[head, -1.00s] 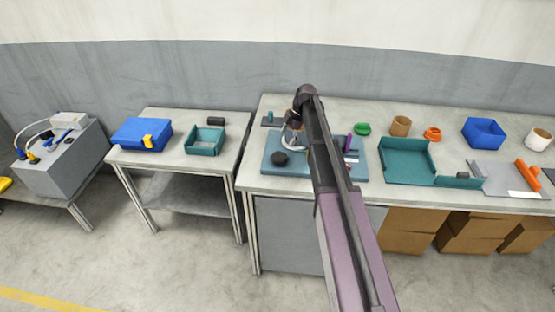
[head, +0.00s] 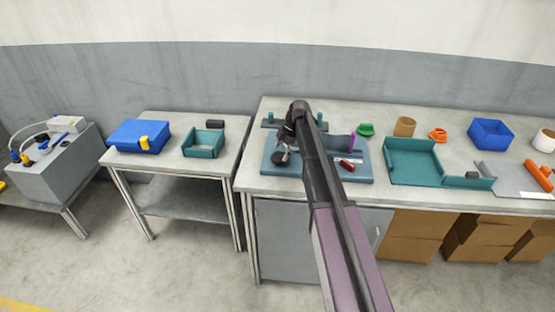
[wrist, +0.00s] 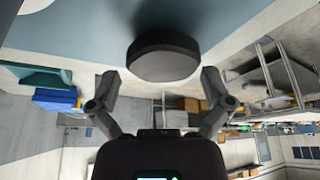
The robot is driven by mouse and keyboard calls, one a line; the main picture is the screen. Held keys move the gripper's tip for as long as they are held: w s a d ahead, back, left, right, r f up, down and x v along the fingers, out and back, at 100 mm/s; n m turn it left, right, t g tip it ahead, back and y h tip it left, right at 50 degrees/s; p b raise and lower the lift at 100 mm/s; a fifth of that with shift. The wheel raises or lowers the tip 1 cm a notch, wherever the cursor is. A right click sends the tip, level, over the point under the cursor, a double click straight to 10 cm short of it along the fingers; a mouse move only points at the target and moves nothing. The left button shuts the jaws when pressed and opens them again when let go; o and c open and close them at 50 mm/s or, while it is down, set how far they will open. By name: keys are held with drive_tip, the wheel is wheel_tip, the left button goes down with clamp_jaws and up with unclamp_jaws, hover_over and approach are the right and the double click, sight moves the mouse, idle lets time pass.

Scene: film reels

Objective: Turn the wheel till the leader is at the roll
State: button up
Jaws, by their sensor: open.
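The blue-grey board (head: 358,176) lies on the long bench, with a dark round wheel (head: 279,157) near its front left. In the wrist view the wheel (wrist: 163,58) is a thick black disc, close ahead. My gripper (wrist: 160,82) is open, its two fingers apart on either side of the wheel's near edge, with nothing between the pads. In the head view my gripper (head: 284,150) is over the wheel and partly hides it. A purple upright piece (head: 352,142) and a dark red piece (head: 346,164) stand right of my arm. I cannot make out the leader or the roll.
Right of the board are a green ring (head: 366,130), a brown cup (head: 404,127), an orange ring (head: 438,135), a teal tray (head: 410,180) and a blue bin (head: 490,134). A side table at left holds a blue box (head: 135,138) and a teal bin (head: 203,144).

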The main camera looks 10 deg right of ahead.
drive_tip(key=shift+a+f, duration=0.15)
drive_tip(key=shift+f, duration=0.25)
drive_tip(key=shift+r, duration=0.1)
drive_tip(key=c, duration=0.8)
drive_tip(key=shift+o, duration=0.2)
drive_tip(key=shift+a, duration=0.3)
drive_tip(key=shift+d, duration=0.25)
